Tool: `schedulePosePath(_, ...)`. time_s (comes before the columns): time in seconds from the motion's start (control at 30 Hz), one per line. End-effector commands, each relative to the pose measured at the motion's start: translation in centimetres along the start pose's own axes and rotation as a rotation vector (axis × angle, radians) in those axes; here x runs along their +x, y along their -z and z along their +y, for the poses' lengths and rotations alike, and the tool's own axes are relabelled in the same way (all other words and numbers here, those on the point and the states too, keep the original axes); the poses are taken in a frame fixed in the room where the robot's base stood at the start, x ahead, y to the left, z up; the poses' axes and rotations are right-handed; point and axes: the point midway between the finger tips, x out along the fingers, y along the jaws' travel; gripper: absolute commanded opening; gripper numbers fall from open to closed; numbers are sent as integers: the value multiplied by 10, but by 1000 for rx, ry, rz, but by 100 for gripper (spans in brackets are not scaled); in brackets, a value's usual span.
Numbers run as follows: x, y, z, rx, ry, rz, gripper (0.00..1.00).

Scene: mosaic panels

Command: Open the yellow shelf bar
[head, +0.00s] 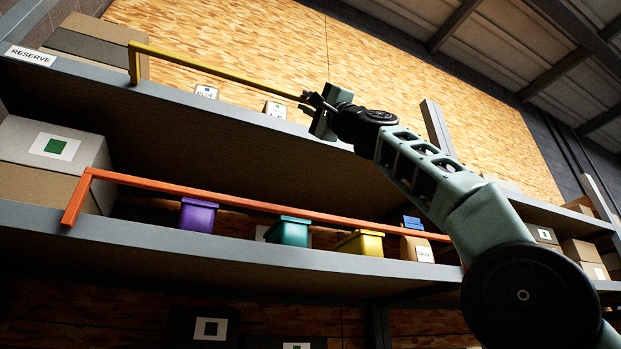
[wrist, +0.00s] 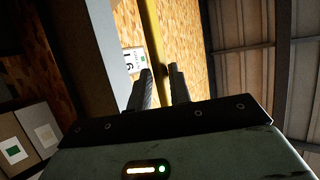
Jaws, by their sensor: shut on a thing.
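The yellow shelf bar (head: 215,68) runs along the front of the upper shelf in the head view, from a bent left end down towards my gripper. My gripper (head: 306,100) is at the bar's right part and is shut on it. In the wrist view the yellow bar (wrist: 153,45) passes up between the two fingertips (wrist: 160,72). The exact contact of the fingers is small and dark. The bar's right end is hidden behind my gripper and arm.
An orange bar (head: 250,208) crosses the lower shelf (head: 300,263) in front of purple (head: 197,215), teal (head: 288,232) and yellow (head: 361,243) bins. The upper shelf (head: 230,112) carries small label cards (head: 206,91) behind the yellow bar. Boxes (head: 50,150) stand at the left.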

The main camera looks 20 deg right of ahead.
Motion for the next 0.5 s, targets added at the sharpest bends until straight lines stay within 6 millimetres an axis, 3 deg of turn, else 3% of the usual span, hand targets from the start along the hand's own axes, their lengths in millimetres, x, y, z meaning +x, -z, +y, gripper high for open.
schedulePosePath(0.03, 3, 2, 24, 2, -32, 0, 0)
schedulePosePath(0.47, 3, 2, 24, 2, -32, 0, 0)
schedulePosePath(0.5, 3, 2, 24, 2, -32, 0, 28)
